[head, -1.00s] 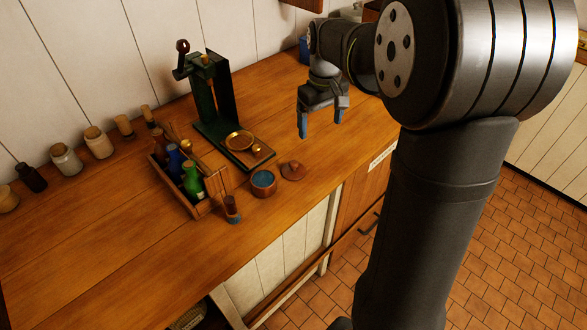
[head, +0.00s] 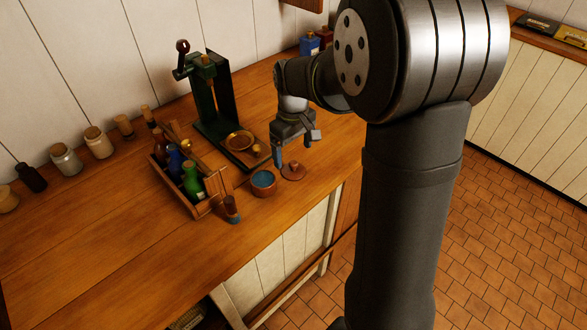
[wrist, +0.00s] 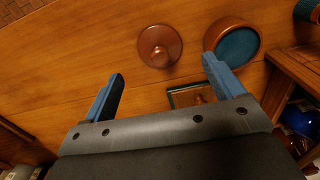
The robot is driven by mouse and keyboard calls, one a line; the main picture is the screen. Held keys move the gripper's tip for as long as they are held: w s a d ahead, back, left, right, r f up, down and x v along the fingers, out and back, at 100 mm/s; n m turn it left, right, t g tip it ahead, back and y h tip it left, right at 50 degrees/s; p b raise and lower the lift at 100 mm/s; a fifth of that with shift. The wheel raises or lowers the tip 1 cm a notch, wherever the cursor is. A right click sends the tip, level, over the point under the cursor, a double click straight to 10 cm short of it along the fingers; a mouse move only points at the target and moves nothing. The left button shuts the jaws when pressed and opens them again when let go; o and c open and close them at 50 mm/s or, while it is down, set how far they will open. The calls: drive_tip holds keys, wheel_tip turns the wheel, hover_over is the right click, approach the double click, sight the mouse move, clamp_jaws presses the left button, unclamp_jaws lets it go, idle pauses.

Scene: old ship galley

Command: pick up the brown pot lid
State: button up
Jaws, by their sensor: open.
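The brown pot lid (head: 293,173) lies flat on the wooden counter, knob up. It also shows in the wrist view (wrist: 160,46), beyond the fingertips and between their lines. The brown pot (head: 263,184) with a blue inside stands open just left of the lid; in the wrist view the pot (wrist: 232,45) is right of the lid, close to the right fingertip in the picture. My gripper (head: 292,160) is open and empty, above the counter just behind the lid. Both blue fingers (wrist: 160,68) show in the wrist view, apart, with nothing between them.
Jars line the wall. The counter's front edge is near the lid.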

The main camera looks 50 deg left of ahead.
sight(294, 162)
wheel_tip(294, 162, down, 6)
drive_tip(key=shift+d+r, duration=0.15)
drive_tip(key=shift+c, duration=0.3)
drive_tip(key=c, duration=1)
